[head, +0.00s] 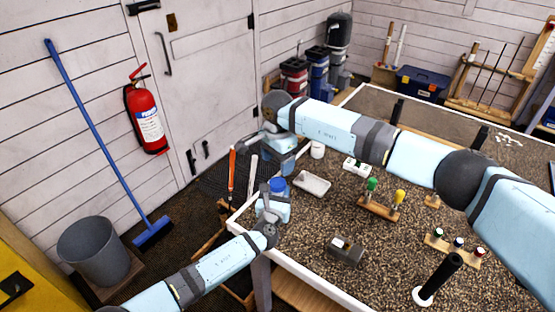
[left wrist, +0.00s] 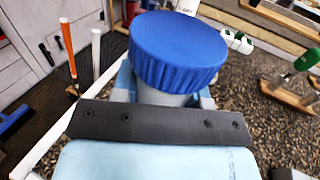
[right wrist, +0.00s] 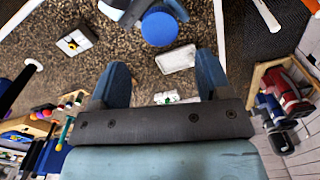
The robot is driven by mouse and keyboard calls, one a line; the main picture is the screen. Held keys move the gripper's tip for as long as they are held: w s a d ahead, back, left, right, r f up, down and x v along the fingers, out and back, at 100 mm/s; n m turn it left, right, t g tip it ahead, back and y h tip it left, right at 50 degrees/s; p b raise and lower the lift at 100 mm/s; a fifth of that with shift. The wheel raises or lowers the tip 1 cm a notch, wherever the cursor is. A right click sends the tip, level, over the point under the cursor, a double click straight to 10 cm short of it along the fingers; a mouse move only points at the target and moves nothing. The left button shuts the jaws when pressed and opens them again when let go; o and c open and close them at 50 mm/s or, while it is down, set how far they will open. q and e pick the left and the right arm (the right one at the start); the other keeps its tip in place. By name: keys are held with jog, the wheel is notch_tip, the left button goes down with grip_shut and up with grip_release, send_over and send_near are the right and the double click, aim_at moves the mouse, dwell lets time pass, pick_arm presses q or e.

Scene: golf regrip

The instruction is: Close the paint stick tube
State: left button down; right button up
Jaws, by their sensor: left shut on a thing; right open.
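No thing is clearly marked as a paint stick tube. Small tubes with dark, red and green tops (head: 458,243) stand in a wooden rack at the right of the bench; whether they are capped is too small to tell. My left gripper (head: 268,213) is shut on a pale bottle with a ribbed blue lid (head: 277,184), upright at the bench's near left corner. The lid (left wrist: 178,50) sits on the bottle's top in the left wrist view. My right gripper (head: 283,150) is open and empty beyond the bottle; its fingers (right wrist: 163,75) stand apart.
A white tray (head: 312,184) lies right of the bottle. An orange-gripped shaft (head: 232,172) rises beside the left edge.

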aim_at(278, 182)
jog(key=shift+n, duration=1.3)
jog(key=shift+f, duration=3.95)
jog(key=c, duration=0.9)
jog(key=m, duration=0.6)
jog(key=shift+m, duration=0.3)
jog(key=shift+c, duration=0.2)
